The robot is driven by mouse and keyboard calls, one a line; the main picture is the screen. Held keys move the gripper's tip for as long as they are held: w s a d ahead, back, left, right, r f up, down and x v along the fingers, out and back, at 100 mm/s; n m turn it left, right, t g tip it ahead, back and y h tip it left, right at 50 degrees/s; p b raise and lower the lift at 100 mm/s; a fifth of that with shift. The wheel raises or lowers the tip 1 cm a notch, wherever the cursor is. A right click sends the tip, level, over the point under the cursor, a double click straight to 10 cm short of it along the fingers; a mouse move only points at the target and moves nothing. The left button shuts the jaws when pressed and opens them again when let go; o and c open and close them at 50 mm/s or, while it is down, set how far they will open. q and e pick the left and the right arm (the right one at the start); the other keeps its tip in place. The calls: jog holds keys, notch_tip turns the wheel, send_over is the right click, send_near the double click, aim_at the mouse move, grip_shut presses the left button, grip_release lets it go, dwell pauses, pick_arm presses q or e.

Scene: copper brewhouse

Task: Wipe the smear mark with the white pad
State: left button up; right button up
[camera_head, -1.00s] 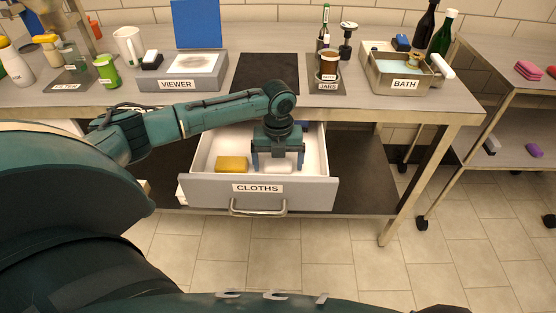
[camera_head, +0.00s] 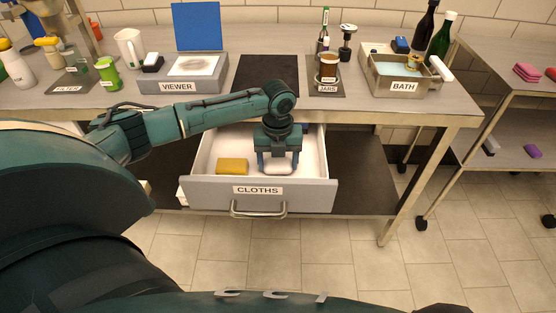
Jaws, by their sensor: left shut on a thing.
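The open drawer labelled CLOTHS (camera_head: 205,190) holds a yellow pad (camera_head: 232,166) on its left side. My left gripper (camera_head: 279,168) reaches down into the drawer, right of the yellow pad. It is shut on the white pad (camera_head: 279,162), which is hard to make out between the fingers against the white drawer floor. A greyish smear mark (camera_head: 193,66) shows on the pale top of the box labelled VIEWER (camera_head: 212,84), on the counter. My right gripper is not in view.
The counter (camera_head: 230,108) above the drawer carries a dark mat (camera_head: 268,76), the JARS stand (camera_head: 327,90) and the BATH basin (camera_head: 404,85).

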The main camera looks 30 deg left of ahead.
aim_at(278, 164)
pick_arm(q)
notch_tip(278, 164, up, 4)
jog(key=p, duration=0.2)
jog(key=shift+f+p, duration=0.25)
jog(key=shift+p, duration=0.15)
notch_tip(278, 164, up, 2)
jog(key=p, duration=0.2)
jog(key=shift+r+p, duration=0.25)
jog(key=shift+p, duration=0.15)
jog(key=shift+r+p, duration=0.6)
jog(key=shift+p, duration=0.1)
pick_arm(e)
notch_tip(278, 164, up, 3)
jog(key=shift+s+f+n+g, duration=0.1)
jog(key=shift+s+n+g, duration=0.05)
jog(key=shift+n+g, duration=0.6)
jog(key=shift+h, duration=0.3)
pick_arm(q)
jog(key=o, duration=0.6)
jog(key=shift+c, duration=0.2)
jog(key=c, duration=0.6)
jog(key=shift+d, duration=0.1)
jog(key=shift+c, duration=0.6)
